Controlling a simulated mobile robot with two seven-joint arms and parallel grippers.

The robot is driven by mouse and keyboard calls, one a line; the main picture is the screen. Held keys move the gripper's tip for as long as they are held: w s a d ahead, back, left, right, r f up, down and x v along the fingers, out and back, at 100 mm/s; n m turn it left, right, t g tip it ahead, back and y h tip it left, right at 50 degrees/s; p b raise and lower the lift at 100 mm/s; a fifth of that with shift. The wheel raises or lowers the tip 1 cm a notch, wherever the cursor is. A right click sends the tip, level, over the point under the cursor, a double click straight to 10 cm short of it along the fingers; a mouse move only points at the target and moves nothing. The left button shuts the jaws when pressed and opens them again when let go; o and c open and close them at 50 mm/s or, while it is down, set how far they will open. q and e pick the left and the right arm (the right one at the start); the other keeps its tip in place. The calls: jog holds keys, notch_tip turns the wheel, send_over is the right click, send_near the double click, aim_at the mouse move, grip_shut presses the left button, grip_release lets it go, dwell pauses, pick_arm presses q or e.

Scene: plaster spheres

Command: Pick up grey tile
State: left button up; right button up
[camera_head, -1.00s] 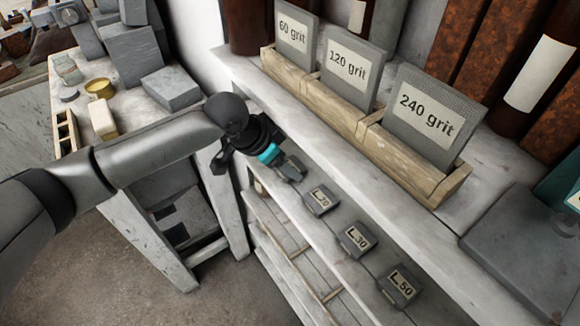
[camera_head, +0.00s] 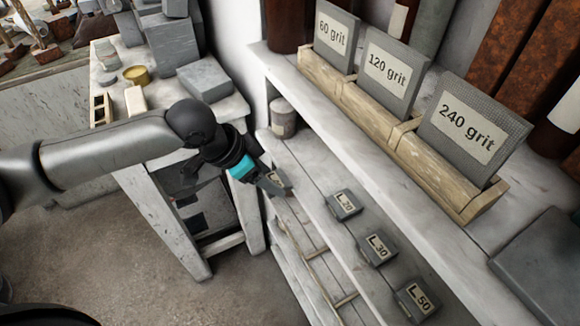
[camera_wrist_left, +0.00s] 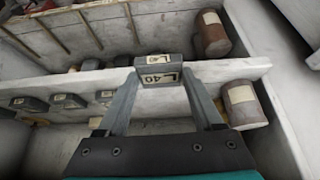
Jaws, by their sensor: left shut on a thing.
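A small grey tile (camera_head: 279,181) with a pale label is between the fingers of my left gripper (camera_head: 273,184). In the left wrist view the tile (camera_wrist_left: 159,76) reads "L 40" and is pinched between both fingertips. In the head view it shows at the front edge of the lower shelf; its exact height above the shelf is hard to tell. Similar grey tiles marked L 20 (camera_head: 344,204), L 30 (camera_head: 377,249) and L 50 (camera_head: 417,299) lie in a row on that shelf. My right gripper is not in view.
A labelled jar (camera_head: 283,118) stands at the shelf's far end. Above, a wooden rack (camera_head: 400,134) holds grit sheets. A side table (camera_head: 160,110) at left carries grey blocks and a yellow tin (camera_head: 137,74). Floor (camera_head: 150,250) in front is clear.

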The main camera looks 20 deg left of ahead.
aim_at(274, 180)
pick_arm(q)
jog(key=s+a, duration=0.5)
jog(key=shift+s+a, duration=0.3)
jog(key=shift+d+b, duration=0.1)
jog(key=shift+b, duration=0.2)
jog(key=w+d+n+y+b, duration=0.1)
jog(key=w+n+b, duration=0.1)
jog(key=w+d+n+t+b, duration=0.1)
jog(key=d+n+b, duration=0.1)
jog(key=w+d+r+n+y+b, duration=0.1)
jog(key=w+d+n+b, duration=0.1)
jog(key=shift+w+d+t+y+b, duration=0.15)
jog(key=shift+w+t+y+b, duration=0.15)
jog(key=shift+t+b, duration=0.1)
jog(key=shift+w+d+r+n+y+b, duration=0.3)
jog(key=shift+w+r+n+y+b, duration=0.1)
jog(key=shift+r+n+b, duration=0.25)
jog(key=shift+w+d+r+n+y+b, duration=0.1)
jog(key=shift+d+r+n+y+b, duration=0.1)
jog(key=shift+r+n, duration=0.2)
jog(key=shift+w+d+r+n+y+b, duration=0.1)
jog(key=shift+r+n+y+b, duration=0.15)
jog(key=shift+n, duration=0.2)
jog(key=shift+a, duration=0.1)
